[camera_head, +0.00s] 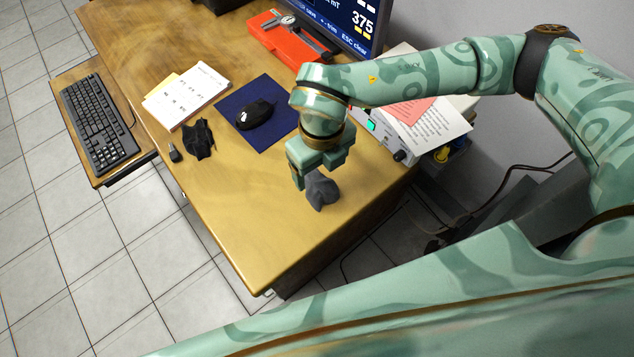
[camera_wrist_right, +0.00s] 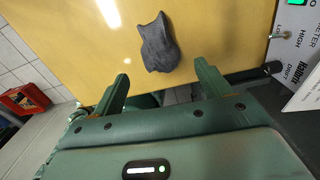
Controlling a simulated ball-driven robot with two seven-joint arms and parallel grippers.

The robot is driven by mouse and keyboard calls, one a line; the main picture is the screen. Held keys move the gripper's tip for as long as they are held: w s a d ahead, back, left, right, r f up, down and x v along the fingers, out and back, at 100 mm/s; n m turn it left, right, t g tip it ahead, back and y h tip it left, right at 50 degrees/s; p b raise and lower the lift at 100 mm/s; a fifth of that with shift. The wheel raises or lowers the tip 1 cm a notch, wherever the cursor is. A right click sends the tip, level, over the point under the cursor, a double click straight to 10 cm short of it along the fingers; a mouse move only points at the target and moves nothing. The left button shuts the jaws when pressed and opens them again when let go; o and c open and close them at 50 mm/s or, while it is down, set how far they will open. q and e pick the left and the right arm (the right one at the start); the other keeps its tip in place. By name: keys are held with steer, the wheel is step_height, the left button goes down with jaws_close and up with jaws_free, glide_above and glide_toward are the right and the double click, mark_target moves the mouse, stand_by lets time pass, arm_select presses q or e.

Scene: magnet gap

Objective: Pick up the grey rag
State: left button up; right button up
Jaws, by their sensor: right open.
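The grey rag (camera_head: 321,190) lies crumpled on the wooden desk near its front right corner. In the right wrist view the rag (camera_wrist_right: 158,45) lies ahead of the fingertips, roughly centred between them and apart from both. My right gripper (camera_head: 312,178) is open and empty, close beside the rag in the head view; it also shows in the right wrist view (camera_wrist_right: 162,78). The gripper hides part of the desk behind it. My left gripper is not in view.
A blue mouse pad (camera_head: 272,131) with a black mouse (camera_head: 254,114), a black crumpled cloth (camera_head: 199,139) and papers (camera_head: 187,95) lie further left. A grey instrument box (camera_head: 398,152) stands to the right. The desk's front (camera_head: 258,235) is bare.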

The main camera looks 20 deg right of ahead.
mark_target(318, 180)
steer(key=f, duration=0.2)
steer(key=f+b, duration=0.2)
steer(key=f, duration=0.1)
steer(key=shift+w+a+f, duration=0.2)
steer(key=shift+w+f, duration=0.05)
steer(key=shift+f, duration=0.1)
steer(key=shift+r, duration=0.15)
steer(key=c, duration=1.1)
